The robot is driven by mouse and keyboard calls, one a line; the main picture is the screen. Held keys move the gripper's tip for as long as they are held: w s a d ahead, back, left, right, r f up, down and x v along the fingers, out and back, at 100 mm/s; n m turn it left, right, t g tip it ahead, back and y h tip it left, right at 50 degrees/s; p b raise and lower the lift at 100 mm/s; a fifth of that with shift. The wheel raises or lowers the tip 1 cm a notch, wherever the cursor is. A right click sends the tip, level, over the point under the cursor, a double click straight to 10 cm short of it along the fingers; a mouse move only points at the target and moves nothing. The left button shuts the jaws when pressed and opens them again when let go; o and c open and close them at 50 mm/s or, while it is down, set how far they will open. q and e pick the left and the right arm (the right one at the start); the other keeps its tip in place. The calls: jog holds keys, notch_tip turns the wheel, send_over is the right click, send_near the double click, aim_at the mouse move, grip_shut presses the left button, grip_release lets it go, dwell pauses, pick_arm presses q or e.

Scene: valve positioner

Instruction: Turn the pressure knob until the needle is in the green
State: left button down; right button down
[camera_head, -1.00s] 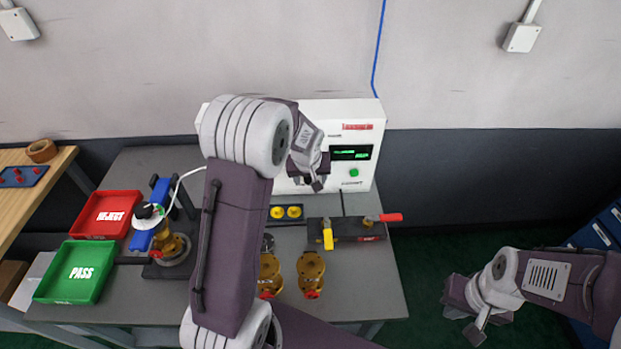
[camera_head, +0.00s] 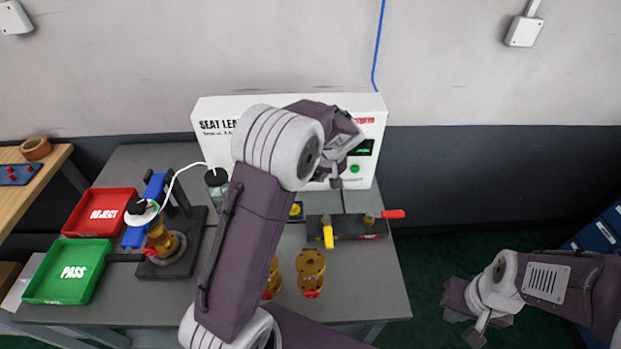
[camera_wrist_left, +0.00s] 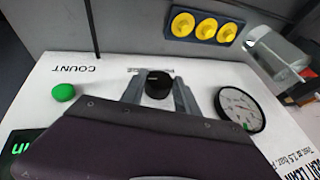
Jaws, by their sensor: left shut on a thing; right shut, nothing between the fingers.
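The black pressure knob (camera_wrist_left: 158,85) is on the white tester front, between my left gripper's fingers in the left wrist view. My left gripper (camera_wrist_left: 158,92) is shut on the knob. In the head view my left gripper (camera_head: 335,182) is at the lower part of the tester, and the wrist hides the knob. The round white gauge (camera_wrist_left: 240,108) is beside the knob; its needle is too small to read against any green band. My right gripper (camera_head: 478,328) is shut and empty, off the bench at the lower right.
The tester (camera_head: 368,110) has a green button (camera_head: 354,169). A clear container (camera_wrist_left: 280,55) and yellow cups (camera_wrist_left: 205,27) are near its face. A red-handled valve block (camera_head: 345,228), brass valves (camera_head: 310,270), a green tray (camera_head: 50,297) and a red tray (camera_head: 75,222) occupy the bench.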

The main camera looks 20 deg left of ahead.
pick_arm(q)
jog(key=m+g+y+b, duration=0.1)
jog(key=y, duration=0.3)
jog(key=d+f+m+g+y+b, duration=0.1)
jog(key=y, duration=0.3)
jog(key=m+g+y+b, duration=0.1)
jog(key=y, duration=0.3)
jog(key=shift+w+d+f+g+b, duration=0.15)
jog(key=shift+w+f+g+b, duration=0.15)
jog(key=shift+f+b, duration=0.1)
dwell(0.4)
jog(key=c, duration=0.9)
grip_release()
jog(key=shift+r, duration=0.1)
